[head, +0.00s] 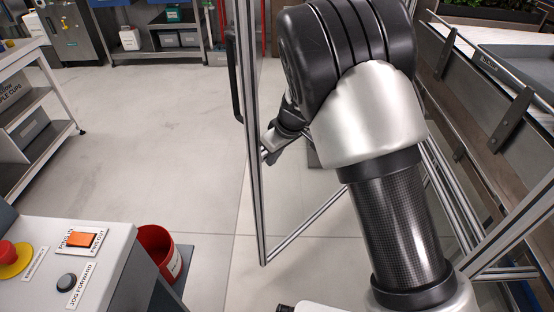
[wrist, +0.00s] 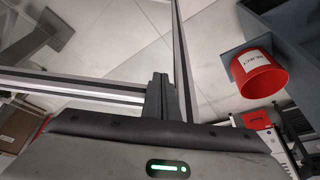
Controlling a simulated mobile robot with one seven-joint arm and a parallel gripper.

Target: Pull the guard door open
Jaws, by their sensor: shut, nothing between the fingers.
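The guard door is a tall clear panel in an aluminium frame; its near post (head: 252,150) stands upright left of my arm in the head view. Its bottom rail runs from that post back to the right, so the door stands at an angle out from the machine frame. A black handle (head: 235,78) is on the left side of the post. My gripper (head: 268,152) is just right of the post, on the side away from the handle, partly hidden by my arm. In the wrist view the fingers (wrist: 160,92) are together and empty, close to the door frame's rails (wrist: 70,88).
A grey control console (head: 75,235) with a red emergency button, orange switch and black button stands at the lower left. A red bucket (head: 158,250) is beside it. A shelf cart (head: 30,120) is at the left. The floor between is clear. Conveyor rails (head: 500,110) are at the right.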

